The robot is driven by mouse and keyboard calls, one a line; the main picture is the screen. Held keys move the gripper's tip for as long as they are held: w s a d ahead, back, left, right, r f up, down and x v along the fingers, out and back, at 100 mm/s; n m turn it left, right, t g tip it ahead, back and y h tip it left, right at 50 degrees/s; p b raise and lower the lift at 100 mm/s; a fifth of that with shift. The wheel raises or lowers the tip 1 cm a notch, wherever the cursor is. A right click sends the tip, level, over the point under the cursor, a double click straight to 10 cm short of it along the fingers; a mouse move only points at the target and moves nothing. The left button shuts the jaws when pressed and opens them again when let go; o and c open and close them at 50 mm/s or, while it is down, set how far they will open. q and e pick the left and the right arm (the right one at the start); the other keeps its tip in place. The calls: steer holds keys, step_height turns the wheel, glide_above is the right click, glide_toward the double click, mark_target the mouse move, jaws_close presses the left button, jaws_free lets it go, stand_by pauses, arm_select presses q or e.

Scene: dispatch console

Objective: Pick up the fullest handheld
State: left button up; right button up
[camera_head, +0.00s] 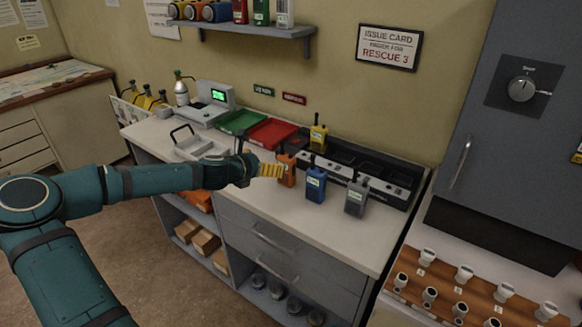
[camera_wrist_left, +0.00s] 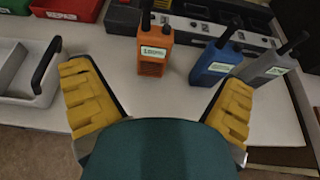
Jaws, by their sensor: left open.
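Four-sided upright radios make up the handhelds: an orange handheld (camera_head: 286,174), a blue handheld (camera_head: 315,186) and a grey handheld (camera_head: 356,198) stand on the counter. A yellow handheld (camera_head: 318,138) stands behind them at the charger rack (camera_head: 398,192). Their pale labels are too small to read. My left gripper (camera_head: 272,170) is just left of the orange handheld. In the left wrist view its yellow fingers (camera_wrist_left: 155,88) are wide apart and empty. There the orange handheld (camera_wrist_left: 154,52) is ahead between them, with the blue (camera_wrist_left: 213,64) and grey (camera_wrist_left: 263,68) handhelds to the right.
A green tray (camera_head: 240,122) and a red tray (camera_head: 272,132) lie behind my left gripper. A pale carrier with a dark handle (camera_wrist_left: 38,82) is close to the left finger. The counter's front strip (camera_head: 300,222) is clear. A grey cabinet (camera_head: 510,110) stands at right.

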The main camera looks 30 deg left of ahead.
mark_target(285, 158)
arm_select(q)
steer(key=x, duration=0.6)
steer(key=shift+w+f, duration=0.2)
steer(key=shift+w, duration=0.15)
steer(key=shift+x, duration=2.7)
steer(key=shift+a, duration=0.25)
steer(key=c, duration=1.4)
